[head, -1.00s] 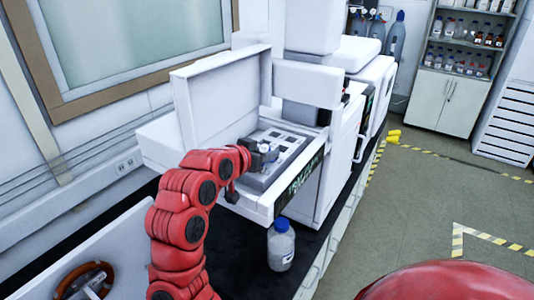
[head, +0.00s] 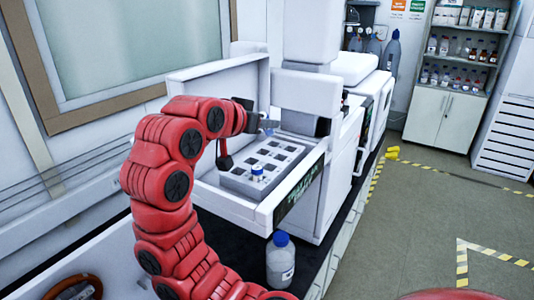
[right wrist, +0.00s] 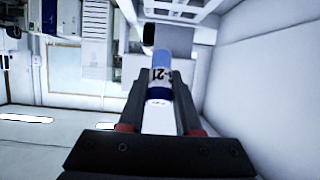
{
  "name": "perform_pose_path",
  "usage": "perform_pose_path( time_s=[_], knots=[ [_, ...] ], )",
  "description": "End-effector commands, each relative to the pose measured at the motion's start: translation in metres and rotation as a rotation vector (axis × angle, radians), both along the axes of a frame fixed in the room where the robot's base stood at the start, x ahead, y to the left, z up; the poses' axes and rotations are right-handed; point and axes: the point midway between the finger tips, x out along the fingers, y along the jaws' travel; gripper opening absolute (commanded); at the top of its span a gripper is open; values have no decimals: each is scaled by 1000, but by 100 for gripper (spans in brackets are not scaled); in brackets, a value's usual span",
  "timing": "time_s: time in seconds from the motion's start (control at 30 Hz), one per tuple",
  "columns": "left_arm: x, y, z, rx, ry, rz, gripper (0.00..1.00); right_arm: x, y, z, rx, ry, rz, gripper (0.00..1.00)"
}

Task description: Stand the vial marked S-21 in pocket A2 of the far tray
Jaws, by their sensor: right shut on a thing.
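My right gripper (head: 264,122) is raised above the back of the grey pocketed tray area (head: 284,151) in the open white instrument. It is shut on a vial (head: 269,128) and holds it clear of the pockets. In the right wrist view the vial (right wrist: 160,82) sits between the fingers. Its white label shows "21" and the rest is partly cut off; a blue band is at the near end. Another blue-capped vial (head: 257,172) stands in a pocket near the front. Pocket marks are too small to read, and I cannot tell where separate trays divide. My left gripper is out of view.
The instrument's raised white panel (head: 210,98) stands behind and left of the tray area. Its front wall (head: 300,192) bounds the near side. A blue-capped bottle (head: 280,262) stands on the dark bench in front. Several pockets look empty.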

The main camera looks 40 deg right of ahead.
Motion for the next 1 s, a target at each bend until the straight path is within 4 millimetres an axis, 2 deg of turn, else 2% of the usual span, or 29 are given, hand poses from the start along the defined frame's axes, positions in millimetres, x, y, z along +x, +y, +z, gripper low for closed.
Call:
perform_pose_path(
  time_s=[0.37, 0.7, 1.0],
  knots=[
    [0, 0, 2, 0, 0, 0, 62, 0, 0, -2, 2, 0, 1, 0],
    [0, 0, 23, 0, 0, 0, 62, 0, 0, -47, 5, 4, 1, 0],
    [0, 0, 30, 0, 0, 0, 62, 0, 0, -65, 3, 2, 1, 0]
  ],
)
